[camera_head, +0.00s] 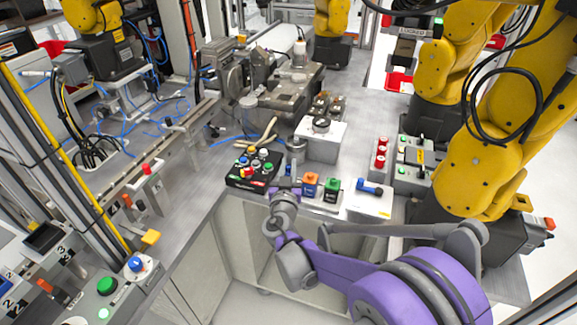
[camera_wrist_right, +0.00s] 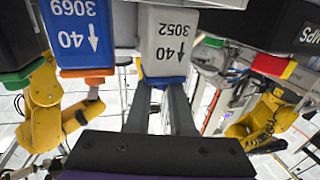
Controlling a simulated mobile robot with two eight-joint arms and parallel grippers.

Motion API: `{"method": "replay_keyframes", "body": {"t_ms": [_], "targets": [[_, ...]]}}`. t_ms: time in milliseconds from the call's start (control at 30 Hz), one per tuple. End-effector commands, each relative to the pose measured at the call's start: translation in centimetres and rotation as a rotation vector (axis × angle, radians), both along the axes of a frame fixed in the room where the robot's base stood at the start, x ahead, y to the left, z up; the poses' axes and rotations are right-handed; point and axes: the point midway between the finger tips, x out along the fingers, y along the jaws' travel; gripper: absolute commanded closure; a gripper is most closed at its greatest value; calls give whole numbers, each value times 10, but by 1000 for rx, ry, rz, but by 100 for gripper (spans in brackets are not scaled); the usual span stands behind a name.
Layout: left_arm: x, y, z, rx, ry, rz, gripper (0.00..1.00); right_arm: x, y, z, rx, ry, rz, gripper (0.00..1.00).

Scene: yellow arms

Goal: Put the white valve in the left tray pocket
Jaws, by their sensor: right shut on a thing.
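My right gripper (camera_head: 285,190) is at the near edge of the bench, left of the orange-topped valve (camera_head: 311,182). In the right wrist view its two fingers (camera_wrist_right: 160,88) are shut on the white valve (camera_wrist_right: 165,42), which is marked 3052 and has a blue end. Beside it there stands a blue valve (camera_wrist_right: 77,28), marked 3069, with an orange end. In the head view the held valve is mostly hidden by the gripper. The tray pockets cannot be made out, nor whether the white valve touches one. My left gripper is not in view.
A black box with coloured buttons (camera_head: 238,181) is just left of the gripper. A green-topped valve (camera_head: 332,188) and a blue part on a white box (camera_head: 372,203) are to the right. A yellow robot arm (camera_head: 505,130) stands farther right.

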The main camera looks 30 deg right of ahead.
Motion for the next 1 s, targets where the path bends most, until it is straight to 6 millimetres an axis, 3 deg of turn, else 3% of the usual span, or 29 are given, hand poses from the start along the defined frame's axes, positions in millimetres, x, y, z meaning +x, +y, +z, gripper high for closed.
{"method": "replay_keyframes", "body": {"t_ms": [733,767,800,933,1000], "targets": [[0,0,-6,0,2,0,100,0,0,-10,0,0,0,100],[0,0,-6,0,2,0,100,0,0,-10,0,0,0,77],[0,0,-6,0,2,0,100,0,0,-10,0,0,0,70],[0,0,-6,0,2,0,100,0,0,-10,0,0,0,47],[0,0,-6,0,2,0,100,0,0,-10,0,0,0,44]]}}
